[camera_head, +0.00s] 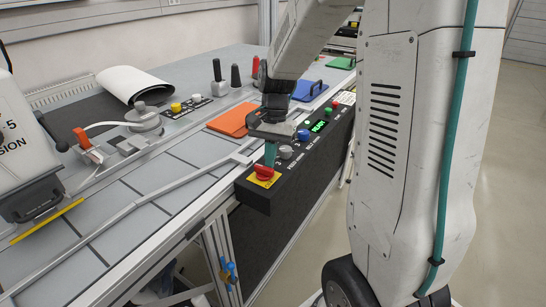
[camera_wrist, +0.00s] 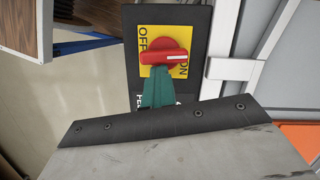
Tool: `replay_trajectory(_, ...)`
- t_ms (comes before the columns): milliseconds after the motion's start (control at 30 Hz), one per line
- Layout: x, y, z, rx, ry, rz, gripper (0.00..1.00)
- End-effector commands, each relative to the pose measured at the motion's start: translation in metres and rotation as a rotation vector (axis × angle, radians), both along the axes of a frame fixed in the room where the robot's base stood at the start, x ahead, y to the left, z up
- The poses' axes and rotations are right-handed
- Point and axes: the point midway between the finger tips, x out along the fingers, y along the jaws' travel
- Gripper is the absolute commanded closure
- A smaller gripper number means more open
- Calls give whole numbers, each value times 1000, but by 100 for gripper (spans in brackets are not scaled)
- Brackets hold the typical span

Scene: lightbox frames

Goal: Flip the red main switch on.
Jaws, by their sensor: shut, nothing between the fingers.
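The red main switch (camera_head: 264,173) is a rotary knob on a yellow plate at the near end of the black control panel (camera_head: 291,187). In the wrist view the red knob (camera_wrist: 165,57) lies sideways across the yellow plate (camera_wrist: 150,33). OFF is printed at the plate's left and ON at its right, and the knob's white mark points right, at the ON side. My gripper (camera_head: 270,158) is shut and empty just above the knob. Its teal fingers show in the wrist view (camera_wrist: 159,76) at the knob's lower left edge; whether they touch it I cannot tell.
A pale rail (camera_head: 130,207) runs along the bench.

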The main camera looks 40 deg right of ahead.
Motion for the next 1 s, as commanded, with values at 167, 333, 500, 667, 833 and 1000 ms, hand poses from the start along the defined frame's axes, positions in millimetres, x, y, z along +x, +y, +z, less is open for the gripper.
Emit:
replay_trajectory(167, -1, 10, -1, 15, 9, 4, 100)
replay_trajectory(333, 0, 10, -1, 16, 11, 7, 100)
replay_trajectory(500, 7, -9, -2, 11, 9, 9, 100)
replay_trajectory(667, 17, -33, 14, 3, -3, 14, 100)
replay_trajectory(833, 21, -42, 54, 2, -3, 14, 100)
replay_trajectory(1000, 24, -48, 81, 2, -1, 16, 100)
